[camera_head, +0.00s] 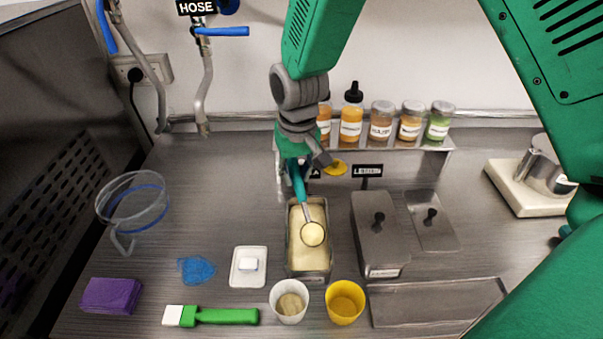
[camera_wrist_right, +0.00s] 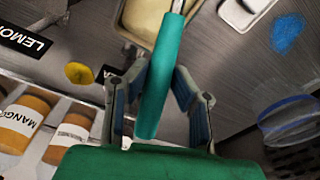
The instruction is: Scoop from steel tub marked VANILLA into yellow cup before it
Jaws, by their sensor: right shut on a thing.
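My right gripper (camera_head: 300,157) reaches down from the top and is shut on the teal handle of a scoop (camera_head: 312,231). The handle (camera_wrist_right: 160,85) also shows between the fingers in the right wrist view. The scoop's round head holds pale yellow ice cream and is over the open steel tub (camera_head: 290,262); I cannot tell whether it touches the ice cream below. The tub's label is mostly hidden behind the gripper. The yellow cup (camera_head: 345,301) stands upright in front of the tub, to the right of a white cup (camera_head: 289,301). My left gripper is not in view.
Right of the tub are lidded steel tubs (camera_head: 379,235) and a flat steel tray (camera_head: 435,302). Left are a white dish (camera_head: 249,267), a blue patch (camera_head: 196,269), a green-handled brush (camera_head: 225,316), a purple block (camera_head: 111,295) and a clear jug (camera_head: 131,209). Jars (camera_head: 381,122) line a back shelf.

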